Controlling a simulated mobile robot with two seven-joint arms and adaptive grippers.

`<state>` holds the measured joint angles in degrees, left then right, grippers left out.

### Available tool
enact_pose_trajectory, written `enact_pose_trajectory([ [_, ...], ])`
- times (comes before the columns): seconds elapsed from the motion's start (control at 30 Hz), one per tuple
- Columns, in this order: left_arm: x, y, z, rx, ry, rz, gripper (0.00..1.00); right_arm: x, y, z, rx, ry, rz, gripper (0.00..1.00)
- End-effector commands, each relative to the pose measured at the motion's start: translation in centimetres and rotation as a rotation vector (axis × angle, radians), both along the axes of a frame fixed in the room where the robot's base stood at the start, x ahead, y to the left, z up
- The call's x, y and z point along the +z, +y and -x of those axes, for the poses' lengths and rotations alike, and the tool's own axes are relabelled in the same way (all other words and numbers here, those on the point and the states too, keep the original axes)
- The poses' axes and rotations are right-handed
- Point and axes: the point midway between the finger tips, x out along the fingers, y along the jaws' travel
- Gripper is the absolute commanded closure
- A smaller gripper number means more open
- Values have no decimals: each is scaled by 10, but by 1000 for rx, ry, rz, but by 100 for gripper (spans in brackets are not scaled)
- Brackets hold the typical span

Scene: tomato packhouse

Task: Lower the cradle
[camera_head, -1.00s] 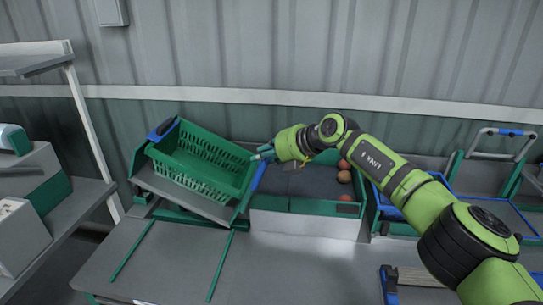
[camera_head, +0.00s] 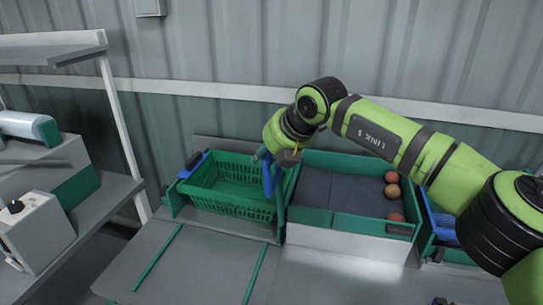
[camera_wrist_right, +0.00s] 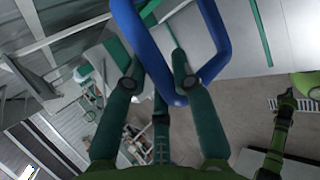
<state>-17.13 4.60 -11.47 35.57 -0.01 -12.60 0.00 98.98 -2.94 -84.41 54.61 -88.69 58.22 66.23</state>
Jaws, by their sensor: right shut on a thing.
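The cradle (camera_head: 282,215) has a green frame with blue handles and stands at the back of the bench in the head view. It looks about level. An empty green slatted crate (camera_head: 233,205) sits in it. My right gripper (camera_head: 265,157) is shut on the blue handle (camera_head: 267,182) at the cradle's right side. In the right wrist view the blue handle (camera_wrist_right: 146,45) forms a loop between the green fingers of my right gripper (camera_wrist_right: 150,62). The fingertips are partly hidden in the head view. My left gripper is in neither view.
A green-edged bin (camera_head: 343,227) with a dark padded floor stands right of the cradle and holds a few tomatoes (camera_head: 392,190). A grey shelf unit (camera_head: 105,200) with machines is at the left. The grey bench top (camera_head: 205,265) in front is clear.

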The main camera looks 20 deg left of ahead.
Motion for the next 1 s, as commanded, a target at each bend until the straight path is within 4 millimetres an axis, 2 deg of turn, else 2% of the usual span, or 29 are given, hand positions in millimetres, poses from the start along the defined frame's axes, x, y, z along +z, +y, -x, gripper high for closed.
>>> enact_pose_trajectory([
  [0.03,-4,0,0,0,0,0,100,-7,0,3,0,8,8,100],
  [0.7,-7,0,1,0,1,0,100,-8,5,9,3,13,8,100],
  [0.73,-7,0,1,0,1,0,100,-8,5,9,3,12,8,66],
  [0.77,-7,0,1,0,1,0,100,-7,5,9,3,12,8,54],
  [0.8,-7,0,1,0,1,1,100,-7,5,8,3,11,7,49],
  [1.0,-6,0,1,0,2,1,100,-4,4,7,1,6,3,49],
])
